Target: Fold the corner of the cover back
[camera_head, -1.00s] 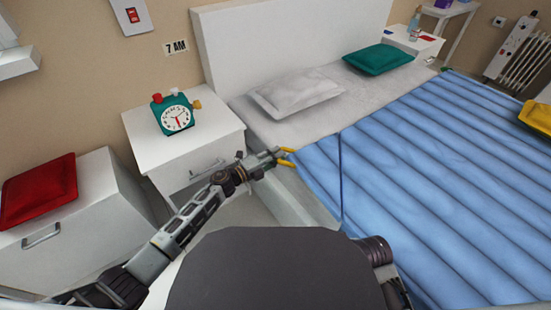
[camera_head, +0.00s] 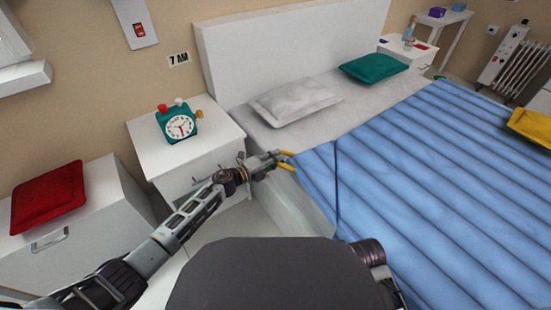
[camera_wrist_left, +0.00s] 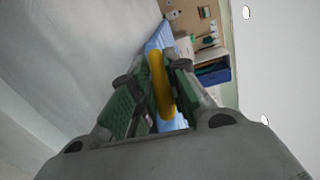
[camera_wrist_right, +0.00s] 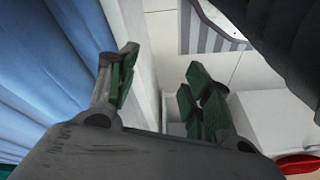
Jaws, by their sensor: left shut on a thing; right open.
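The blue ribbed cover (camera_head: 430,170) lies over the bed, with a dark blue line (camera_head: 337,185) running across its near left corner. My left gripper (camera_head: 279,159) is at this corner, by the bed's left edge. It is shut on a yellow tab (camera_head: 286,166), which also shows as a yellow bar between the fingers in the left wrist view (camera_wrist_left: 160,85). The corner looks flat, not turned over. My right gripper (camera_wrist_right: 160,75) is open and empty in the right wrist view, beside the bed's side, with the cover (camera_wrist_right: 45,75) to its left.
A white nightstand (camera_head: 190,148) with a teal alarm clock (camera_head: 178,124) stands left of the bed. A grey pillow (camera_head: 295,102) and a teal pillow (camera_head: 374,68) lie at the headboard (camera_head: 290,45). A yellow cushion (camera_head: 532,125) is on the cover. A red cushion (camera_head: 48,197) is far left.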

